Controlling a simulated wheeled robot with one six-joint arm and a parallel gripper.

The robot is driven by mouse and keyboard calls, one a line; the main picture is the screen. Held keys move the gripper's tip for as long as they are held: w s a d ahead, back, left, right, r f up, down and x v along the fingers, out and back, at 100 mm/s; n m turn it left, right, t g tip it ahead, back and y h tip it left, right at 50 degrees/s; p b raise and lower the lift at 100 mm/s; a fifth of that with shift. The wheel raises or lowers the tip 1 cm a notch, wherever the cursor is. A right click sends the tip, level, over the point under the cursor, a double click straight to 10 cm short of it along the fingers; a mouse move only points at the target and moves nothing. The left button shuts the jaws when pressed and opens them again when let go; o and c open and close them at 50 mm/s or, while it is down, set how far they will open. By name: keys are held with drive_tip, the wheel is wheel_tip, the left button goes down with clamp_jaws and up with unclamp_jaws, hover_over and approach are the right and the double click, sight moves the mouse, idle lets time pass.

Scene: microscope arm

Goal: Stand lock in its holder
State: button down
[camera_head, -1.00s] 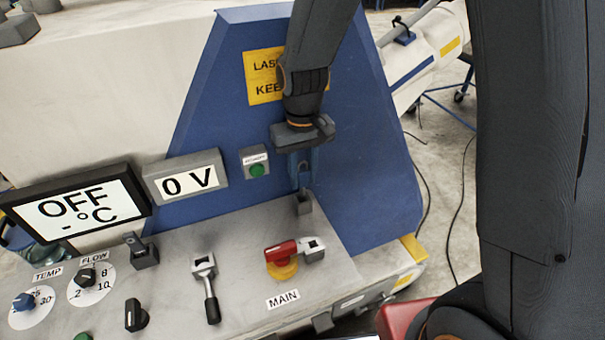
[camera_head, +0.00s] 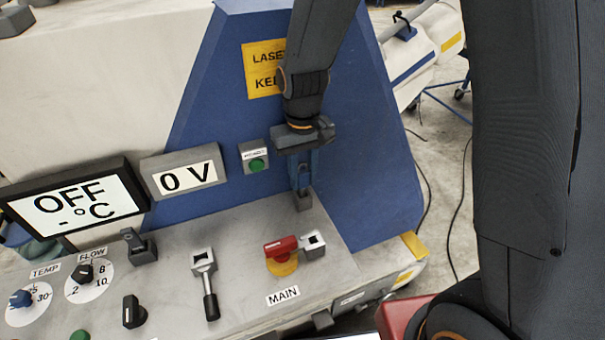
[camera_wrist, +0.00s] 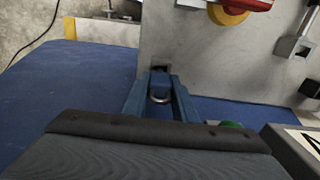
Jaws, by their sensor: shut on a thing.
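My gripper (camera_head: 302,180) points down in front of the blue housing. Its two blue fingers are shut on the lock, which shows best in the wrist view (camera_wrist: 160,83) as a small blue body with a silver shackle loop on the side toward my palm. The wrist view also shows the fingertips (camera_wrist: 160,80) on either side of it. The holder, a small grey block (camera_head: 304,202) on the panel, is directly below the fingers. The lock's far end is at or just above the holder. I cannot tell whether it is inside, as the fingers and lock cover the opening.
A red and yellow MAIN switch (camera_head: 281,255) with a grey hasp (camera_head: 313,243) is in front of the holder. A green button box (camera_head: 255,157) is close to the left of my gripper. A lever (camera_head: 207,284) and knobs stand further left on the panel.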

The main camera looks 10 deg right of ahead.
sight(303, 163)
drive_tip(key=shift+f+b, duration=0.75)
drive_tip(key=shift+f, duration=0.75)
drive_tip(key=c, duration=1.4)
unclamp_jaws()
drive_tip(key=shift+o, duration=0.2)
drive_tip(key=shift+r+b, duration=1)
drive_tip(key=shift+r, duration=2.95)
